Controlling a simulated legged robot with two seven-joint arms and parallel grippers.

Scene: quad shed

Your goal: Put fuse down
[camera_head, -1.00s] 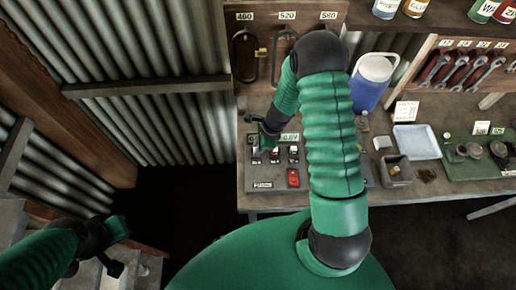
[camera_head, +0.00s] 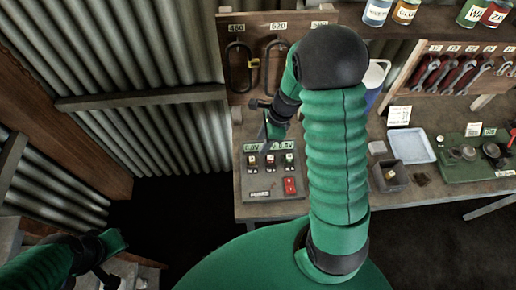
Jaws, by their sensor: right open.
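A grey fuse panel (camera_head: 262,182) lies on the workbench left of the middle. Several small dark and white pieces stand in a row on it, one of them at the left end (camera_head: 252,161); I cannot tell which is the fuse. My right gripper (camera_head: 262,118) is open, raised above the panel's back edge and apart from the row. I see nothing held in it. My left gripper (camera_head: 112,262) is low at the left, away from the bench; its fingers are too unclear to read.
A red switch (camera_head: 290,185) sits on the panel's front right. Hooks and a padlock hang on the wooden board (camera_head: 292,85) behind. A grey bin (camera_head: 390,176), a pale tray (camera_head: 411,145) and a green board (camera_head: 475,153) lie right. My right arm hides the bench's middle.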

